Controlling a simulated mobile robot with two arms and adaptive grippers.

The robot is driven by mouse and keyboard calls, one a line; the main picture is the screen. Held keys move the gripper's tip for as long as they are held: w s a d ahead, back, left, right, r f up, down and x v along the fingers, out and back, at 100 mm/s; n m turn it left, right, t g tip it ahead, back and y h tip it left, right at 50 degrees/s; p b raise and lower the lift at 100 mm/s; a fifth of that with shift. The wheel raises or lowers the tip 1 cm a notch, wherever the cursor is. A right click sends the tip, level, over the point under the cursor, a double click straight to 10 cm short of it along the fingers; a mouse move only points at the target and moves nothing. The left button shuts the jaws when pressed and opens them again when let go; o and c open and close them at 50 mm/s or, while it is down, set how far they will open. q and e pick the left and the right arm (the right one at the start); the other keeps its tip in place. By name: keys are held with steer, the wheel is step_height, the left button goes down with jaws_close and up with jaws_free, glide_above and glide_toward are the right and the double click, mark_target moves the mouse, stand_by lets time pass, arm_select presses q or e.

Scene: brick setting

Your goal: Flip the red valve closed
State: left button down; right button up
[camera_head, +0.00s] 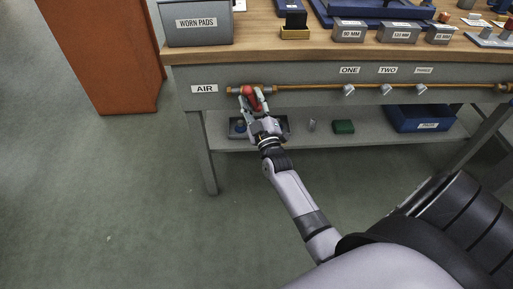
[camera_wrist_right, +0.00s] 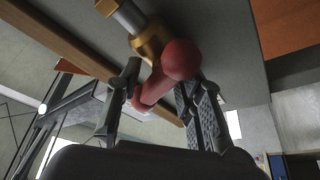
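The red valve handle (camera_head: 252,98) sits on a brass fitting on the copper air pipe, right of the AIR label. It has a rounded ball end and a bent lever (camera_wrist_right: 150,90) in the right wrist view, beside the brass fitting (camera_wrist_right: 150,42). My right gripper (camera_head: 254,103) is at the valve from below. Its two fingers (camera_wrist_right: 160,92) are apart, with the red handle between their tips. The left finger appears close to the lever; contact is unclear. My left gripper is not in view.
The pipe (camera_head: 310,87) runs along the bench front, with several small silver valves to the right under ONE, TWO and a third label. A lower shelf (camera_head: 375,141) holds a blue bin (camera_head: 420,117) and a green box (camera_head: 344,127). An orange cabinet (camera_head: 105,55) stands left.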

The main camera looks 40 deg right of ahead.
steer(key=p+v, duration=0.1)
steer(key=v, duration=1.6)
steer(key=s+a+f+g+y+p, duration=0.1)
steer(key=a+f+g+y+p, duration=0.1)
steer(key=f, duration=0.6)
steer(key=s+a+f+g+y+p, duration=0.2)
steer(key=a+f+g+p, duration=0.2)
steer(key=f, duration=0.5)
steer(key=shift+a+y, duration=0.3)
steer(key=shift+a, duration=0.3)
steer(key=shift+s, duration=0.1)
